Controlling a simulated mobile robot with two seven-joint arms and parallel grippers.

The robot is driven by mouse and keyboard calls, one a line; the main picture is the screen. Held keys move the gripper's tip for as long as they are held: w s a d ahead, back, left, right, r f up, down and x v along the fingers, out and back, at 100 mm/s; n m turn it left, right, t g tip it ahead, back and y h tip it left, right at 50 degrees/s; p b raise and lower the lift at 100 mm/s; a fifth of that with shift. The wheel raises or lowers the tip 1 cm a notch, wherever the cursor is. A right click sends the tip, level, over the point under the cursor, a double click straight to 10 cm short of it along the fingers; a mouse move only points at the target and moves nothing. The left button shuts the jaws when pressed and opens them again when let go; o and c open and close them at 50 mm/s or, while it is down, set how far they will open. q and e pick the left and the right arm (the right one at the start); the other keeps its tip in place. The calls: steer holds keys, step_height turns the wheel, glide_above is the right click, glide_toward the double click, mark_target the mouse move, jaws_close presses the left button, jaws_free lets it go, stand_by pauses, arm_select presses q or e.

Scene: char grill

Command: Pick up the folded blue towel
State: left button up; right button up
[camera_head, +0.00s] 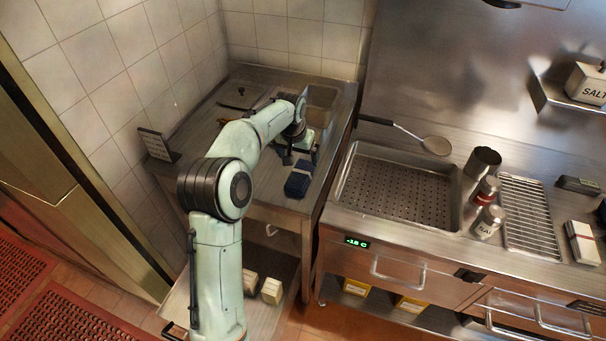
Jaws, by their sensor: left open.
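The folded blue towel (298,180) is a small dark blue bundle lying on the steel side table (274,210), near its right front edge. My left arm reaches in from the lower left over the table. My left gripper (300,158) points down just behind the towel, with its fingers apart and nothing visible between them. From this angle I cannot tell whether the fingertips touch the towel's far end. My right gripper is not in view.
A steel bin (322,96) is set in the table's back right corner. A small dark sign (157,145) stands at its left edge. To the right, a counter holds a perforated tray (395,192), a ladle (436,145), shakers (487,222) and a wire rack (530,215).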

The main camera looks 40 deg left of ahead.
arm_select(q)
glide_above(301, 174)
steer(key=f, duration=0.4)
steer(key=shift+s+d+f, duration=0.1)
steer(key=shift+s+f, duration=0.1)
steer(key=shift+f, duration=0.1)
step_height(301, 174, down, 4)
steer(key=shift+s+f, duration=0.1)
steer(key=shift+w+f, duration=0.3)
steer(key=shift+f, duration=0.25)
steer(key=shift+s, duration=0.1)
steer(key=c, duration=1.1)
